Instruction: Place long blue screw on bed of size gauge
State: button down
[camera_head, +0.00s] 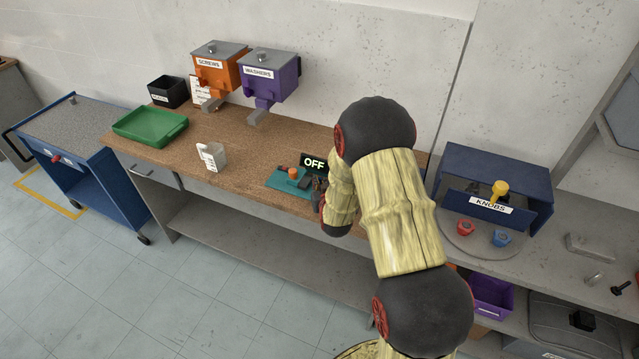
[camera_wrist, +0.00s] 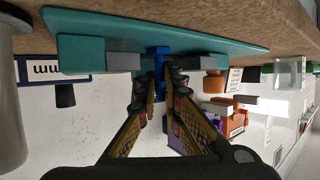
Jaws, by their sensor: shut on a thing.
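The size gauge shows in the head view as a teal base (camera_head: 280,184) near the front edge of the brown worktop, with an orange knob and a dark display reading OFF (camera_head: 314,163). In the upside-down wrist view, the teal gauge (camera_wrist: 245,47) spans the top, with grey jaw blocks and an orange knob (camera_wrist: 214,84). My gripper (camera_wrist: 161,88) is shut on the long blue screw (camera_wrist: 158,62). The screw lies between the grey blocks in this view, close to the gauge; I cannot tell whether it touches the bed. In the head view my gripper (camera_head: 318,186) is beside the gauge and the screw is hidden.
Orange screws (camera_head: 217,72) and purple washers (camera_head: 270,76) dispensers hang on the wall behind. A blue knobs box (camera_head: 495,184) stands at right. The worktop's middle is clear.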

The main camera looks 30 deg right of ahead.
jog(key=c, duration=2)
grip_release()
jog(key=shift+o, duration=0.2)
